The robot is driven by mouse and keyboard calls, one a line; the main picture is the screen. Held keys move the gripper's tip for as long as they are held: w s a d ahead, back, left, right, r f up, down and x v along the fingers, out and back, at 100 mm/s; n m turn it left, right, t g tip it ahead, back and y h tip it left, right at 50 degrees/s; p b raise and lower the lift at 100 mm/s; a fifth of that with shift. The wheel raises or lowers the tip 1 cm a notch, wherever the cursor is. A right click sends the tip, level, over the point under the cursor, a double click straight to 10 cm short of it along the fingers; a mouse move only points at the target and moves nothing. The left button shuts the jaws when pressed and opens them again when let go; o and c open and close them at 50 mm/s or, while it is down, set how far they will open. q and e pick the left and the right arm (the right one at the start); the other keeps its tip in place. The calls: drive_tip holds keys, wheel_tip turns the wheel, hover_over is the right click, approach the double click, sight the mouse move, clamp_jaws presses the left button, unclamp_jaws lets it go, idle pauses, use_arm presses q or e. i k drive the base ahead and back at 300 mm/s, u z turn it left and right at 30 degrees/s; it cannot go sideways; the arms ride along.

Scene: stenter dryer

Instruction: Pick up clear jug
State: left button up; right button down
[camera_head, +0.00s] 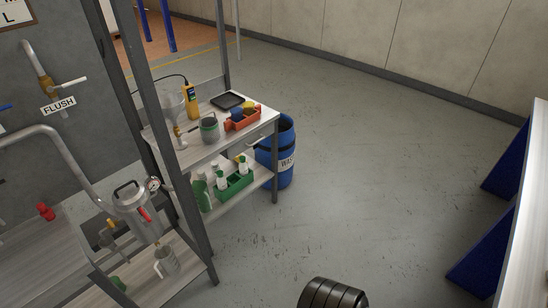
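A pale, greyish jug (167,262) with a handle on its left stands upright on the low shelf at the lower left, under a metal pot. It looks like the clear jug, but its clearness is hard to tell at this size. A translucent, funnel-like vessel (173,104) is on the upper shelf of the rack farther back, partly hidden by a rack post.
A metal pot with a gauge (132,212) stands above the jug.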

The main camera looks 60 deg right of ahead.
sight(166, 264)
drive_tip(key=u, duration=1.6)
drive_tip(key=i, duration=0.75)
drive_tip(key=z, duration=2.25)
